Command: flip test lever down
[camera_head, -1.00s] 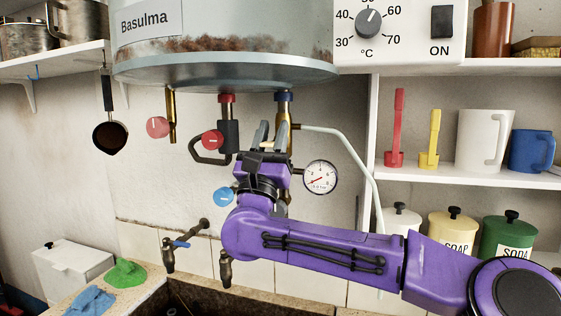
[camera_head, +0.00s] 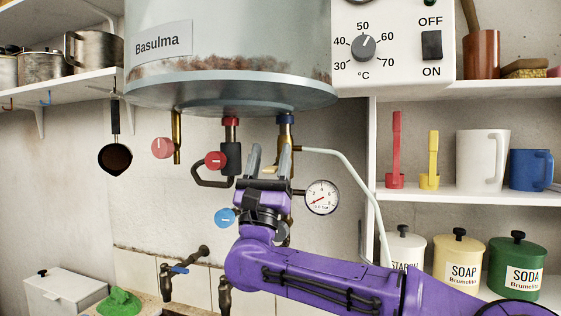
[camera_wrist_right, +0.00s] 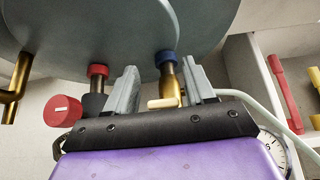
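A small cream-yellow lever (camera_wrist_right: 163,103) sticks out to the left from the brass valve (camera_wrist_right: 171,85) under the blue collar of the tank. It also shows, small, in the head view (camera_head: 268,170). I take it to be the test lever; it looks about level. My right gripper (camera_wrist_right: 160,88) is open and points up from below. The lever shows between its two grey fingers, and I see no clear contact. In the head view the right gripper (camera_head: 269,163) stands under the tank, beside the brass pipe. My left gripper is not in view.
The tank (camera_head: 230,90) hangs above the gripper. Red knobs (camera_head: 215,160) and a bent dark pipe are at the left. A blue knob (camera_head: 225,217) is lower left. A pressure gauge (camera_head: 322,197) and a pale tube (camera_head: 345,165) are close on the right.

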